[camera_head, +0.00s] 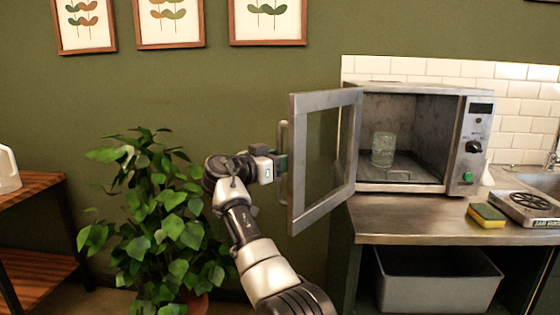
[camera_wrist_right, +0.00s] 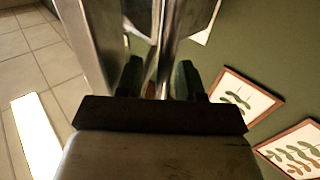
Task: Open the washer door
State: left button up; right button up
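The appliance looks like a steel microwave oven (camera_head: 465,145) on the counter. Its glass-windowed door (camera_head: 325,160) is swung wide open to the left, showing the cavity. A bar handle (camera_head: 284,135) runs along the door's free edge. My right gripper (camera_head: 281,164) is at this handle. In the right wrist view, its two dark fingers (camera_wrist_right: 158,80) are on either side of a metal bar (camera_wrist_right: 167,45); I cannot tell whether both press on it. A clear glass (camera_head: 382,150) stands inside the cavity. My left gripper is not in view.
A leafy plant (camera_head: 160,215) stands left of my right arm. A wooden shelf (camera_head: 30,185) is at the far left. A sponge (camera_head: 486,215) and a small burner-like unit (camera_head: 530,207) lie right on the steel counter (camera_head: 400,222). A grey bin (camera_head: 437,282) sits below.

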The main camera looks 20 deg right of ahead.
jog(key=shift+a, duration=0.15)
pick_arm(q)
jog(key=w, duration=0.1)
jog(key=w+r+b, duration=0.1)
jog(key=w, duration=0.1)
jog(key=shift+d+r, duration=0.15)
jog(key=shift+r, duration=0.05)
pick_arm(e)
jog(key=v, duration=1)
jog(key=shift+a, duration=0.35)
